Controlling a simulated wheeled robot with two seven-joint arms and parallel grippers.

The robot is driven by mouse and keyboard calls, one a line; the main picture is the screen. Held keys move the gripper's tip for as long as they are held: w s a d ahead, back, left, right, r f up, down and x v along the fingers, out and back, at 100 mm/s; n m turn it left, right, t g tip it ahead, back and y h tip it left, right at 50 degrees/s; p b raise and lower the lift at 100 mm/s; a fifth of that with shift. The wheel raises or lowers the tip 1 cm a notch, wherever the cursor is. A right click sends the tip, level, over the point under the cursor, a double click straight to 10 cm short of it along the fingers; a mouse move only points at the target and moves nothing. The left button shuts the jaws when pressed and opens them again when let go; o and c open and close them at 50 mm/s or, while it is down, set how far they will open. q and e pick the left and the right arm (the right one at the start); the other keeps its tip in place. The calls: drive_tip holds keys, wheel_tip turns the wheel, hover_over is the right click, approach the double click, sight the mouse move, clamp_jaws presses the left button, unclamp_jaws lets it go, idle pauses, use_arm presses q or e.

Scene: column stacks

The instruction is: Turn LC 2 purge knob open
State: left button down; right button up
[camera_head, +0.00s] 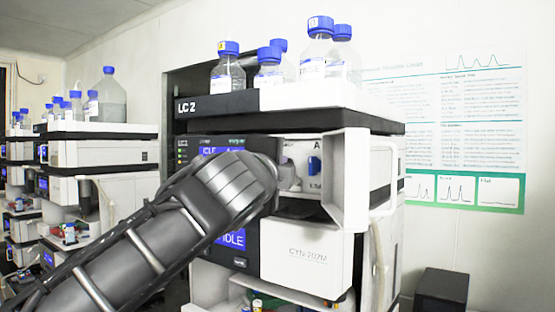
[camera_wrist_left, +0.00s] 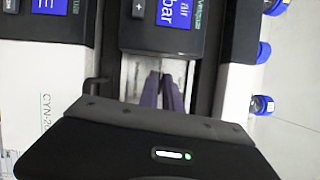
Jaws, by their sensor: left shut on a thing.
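The LC 2 stack (camera_head: 215,105) stands in the middle of the head view, its name on the black strip of its top tray. My left gripper (camera_head: 291,178) reaches into the open bay of its upper module, right of the screen that reads IDLE. The dark arm covers part of the front. In the left wrist view the fingers of my left gripper (camera_wrist_left: 167,95) are close together, pointing into the bay between dark panels. My right gripper is not in view.
An open white door (camera_head: 346,180) stands out just right of my gripper. Blue-capped bottles (camera_head: 228,72) stand on the top tray. A lower white module (camera_head: 305,262) is below the bay. Another stack (camera_head: 103,152) is at the left. A poster (camera_head: 450,120) hangs on the right wall.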

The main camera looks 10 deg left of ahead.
use_arm(q)
drive_tip(key=shift+n, duration=0.4)
drive_tip(key=c, duration=1.5)
unclamp_jaws()
drive_tip(key=shift+c, duration=0.2)
drive_tip(key=shift+s+f, duration=0.1)
drive_tip(key=shift+s, duration=0.3)
drive_tip(key=s+b, duration=0.2)
drive_tip(key=s, duration=0.5)
